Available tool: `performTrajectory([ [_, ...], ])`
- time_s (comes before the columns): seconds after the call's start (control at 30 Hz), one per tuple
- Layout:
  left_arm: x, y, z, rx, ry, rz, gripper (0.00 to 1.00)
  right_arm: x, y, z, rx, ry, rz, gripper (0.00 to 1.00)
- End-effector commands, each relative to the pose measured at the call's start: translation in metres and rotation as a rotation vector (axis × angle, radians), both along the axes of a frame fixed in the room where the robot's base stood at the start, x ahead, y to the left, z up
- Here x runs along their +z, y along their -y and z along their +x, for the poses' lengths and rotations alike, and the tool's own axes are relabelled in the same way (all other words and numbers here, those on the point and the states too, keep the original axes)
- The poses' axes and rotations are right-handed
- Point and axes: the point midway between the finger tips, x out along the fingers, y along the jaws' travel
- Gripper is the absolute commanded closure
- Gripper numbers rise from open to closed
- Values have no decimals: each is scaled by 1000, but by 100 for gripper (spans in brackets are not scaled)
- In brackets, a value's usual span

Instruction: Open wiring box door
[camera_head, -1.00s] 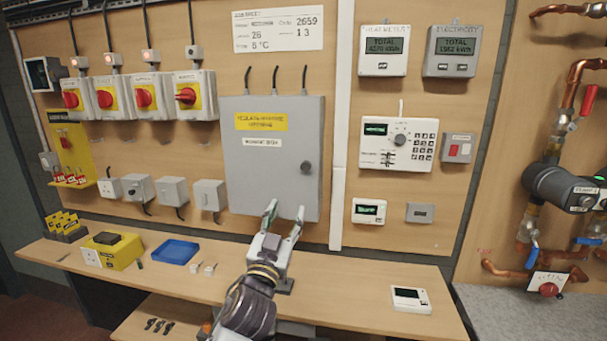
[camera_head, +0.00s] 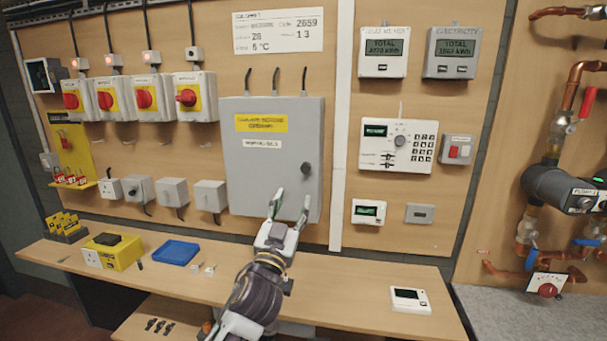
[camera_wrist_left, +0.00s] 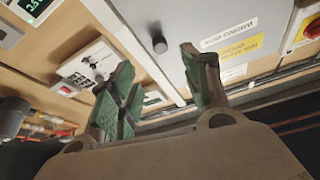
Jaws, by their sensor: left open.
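The wiring box (camera_head: 272,170) is a grey cabinet on the wooden wall panel, with a yellow label and a white label on its door. Its door looks shut. A dark round knob (camera_head: 307,167) sits near the door's right edge; it also shows in the left wrist view (camera_wrist_left: 159,45). My left gripper (camera_head: 290,205) is open and empty in front of the door's lower part, below the knob. In the left wrist view its green-padded fingers (camera_wrist_left: 165,85) stand apart, with the knob beyond them and not touched. My right gripper is in neither view.
A wooden bench (camera_head: 350,275) runs below the panel, holding a blue tray (camera_head: 176,252), a yellow socket box (camera_head: 113,250) and a white thermostat (camera_head: 410,299). Red-handled switches (camera_head: 187,97) are left of the box. A white controller (camera_head: 398,145) and copper pipes are to the right.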

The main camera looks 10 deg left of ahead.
Motion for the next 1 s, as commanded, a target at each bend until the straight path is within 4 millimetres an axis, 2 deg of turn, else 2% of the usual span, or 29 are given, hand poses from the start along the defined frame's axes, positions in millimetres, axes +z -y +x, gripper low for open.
performTrajectory([
  [0.4,16,5,34,1,2,0,52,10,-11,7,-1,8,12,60],
  [1.0,37,14,85,0,0,1,52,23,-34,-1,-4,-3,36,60],
])
